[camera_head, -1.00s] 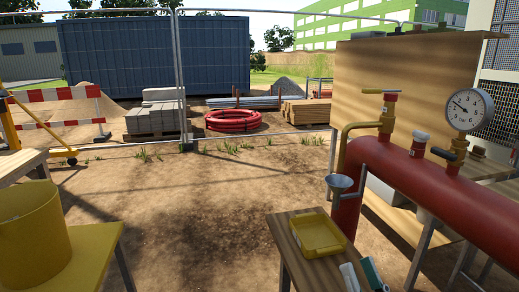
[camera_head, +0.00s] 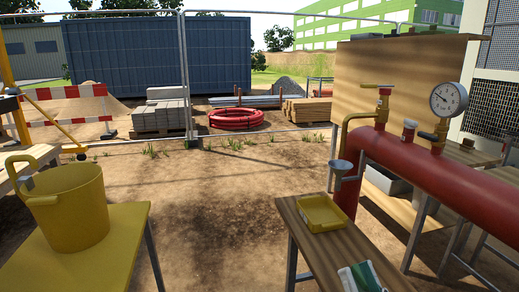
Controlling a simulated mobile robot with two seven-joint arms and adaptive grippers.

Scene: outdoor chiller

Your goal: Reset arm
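Neither of my grippers can be made out in the head view, and no arm is clearly visible. The red pipe (camera_head: 432,178) runs in from the right edge and carries a round pressure gauge (camera_head: 449,99) and a red-topped yellow valve (camera_head: 383,103). A small grey funnel (camera_head: 341,168) sits at the pipe's left end. A yellow bucket (camera_head: 72,212) stands upright on the yellow table (camera_head: 75,268) at left. A shallow yellow tray (camera_head: 322,213) lies on the wooden table (camera_head: 328,255) at the lower middle. A white and green item (camera_head: 362,278) lies nearer, cut by the bottom edge.
Bare ground (camera_head: 215,240) lies open between the two tables. A wire fence (camera_head: 186,75) crosses behind. Beyond it are a red hose coil (camera_head: 235,119), stacked slabs (camera_head: 160,118) and a blue container (camera_head: 155,55). A wooden panel (camera_head: 400,75) stands behind the pipe.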

